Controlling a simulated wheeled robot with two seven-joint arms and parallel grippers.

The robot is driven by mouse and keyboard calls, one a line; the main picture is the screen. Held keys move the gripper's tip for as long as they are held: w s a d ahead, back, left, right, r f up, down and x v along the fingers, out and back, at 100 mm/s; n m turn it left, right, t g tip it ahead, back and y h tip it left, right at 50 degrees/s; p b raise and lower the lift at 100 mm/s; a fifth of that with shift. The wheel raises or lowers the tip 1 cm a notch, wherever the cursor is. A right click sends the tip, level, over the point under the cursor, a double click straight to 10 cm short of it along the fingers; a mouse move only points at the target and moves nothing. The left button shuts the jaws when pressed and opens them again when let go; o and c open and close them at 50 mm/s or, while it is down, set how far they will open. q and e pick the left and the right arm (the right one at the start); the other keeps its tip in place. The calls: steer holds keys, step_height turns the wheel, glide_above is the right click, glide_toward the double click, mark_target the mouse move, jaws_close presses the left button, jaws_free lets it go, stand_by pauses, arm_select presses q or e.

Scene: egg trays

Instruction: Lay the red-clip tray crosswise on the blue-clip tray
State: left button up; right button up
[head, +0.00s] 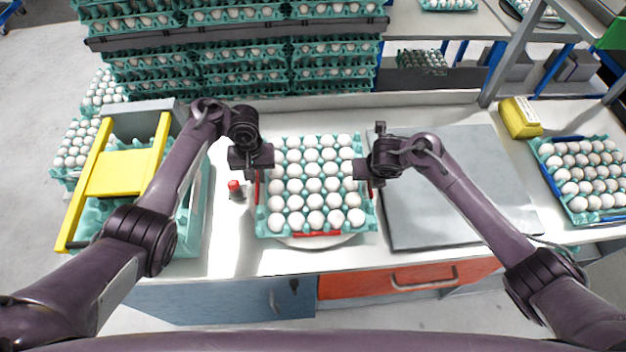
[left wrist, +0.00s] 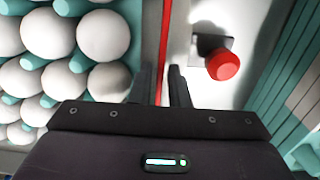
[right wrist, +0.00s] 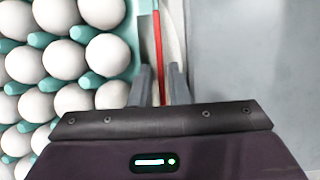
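The red-clip tray (head: 262,226) is teal, full of white eggs, and sits on a round white plate at the middle of the bench. Red strips show along its edges. The blue-clip tray (head: 567,138), also full of eggs, lies on the bench at the far right of the head view. My left gripper (left wrist: 161,85) is at the tray's left side, its fingers apart on either side of a red strip. My right gripper (right wrist: 160,85) is at the right side, its fingers likewise astride a red strip with a small gap visible. The undersides of both trays are hidden.
A grey plate (head: 440,210) lies right of the red-clip tray. A yellow box (head: 520,118) stands beside the blue-clip tray. A red button (head: 234,186) stands left of my left gripper. A crate with a yellow frame (head: 115,175) is at left. Stacked egg trays stand behind the bench.

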arm_select(q)
steer(key=shift+f, duration=0.2)
arm_select(e)
steer(key=shift+f, duration=0.2)
arm_select(q)
steer(key=shift+c, duration=0.2)
arm_select(e)
steer(key=shift+c, duration=0.2)
arm_select(q)
jaws_close()
arm_select(e)
jaws_close()
stand_by(0.5)
arm_select(q)
steer(key=shift+w+r, duration=0.2)
arm_select(e)
steer(key=shift+w+r, duration=0.2)
steer(key=shift+w, duration=0.05)
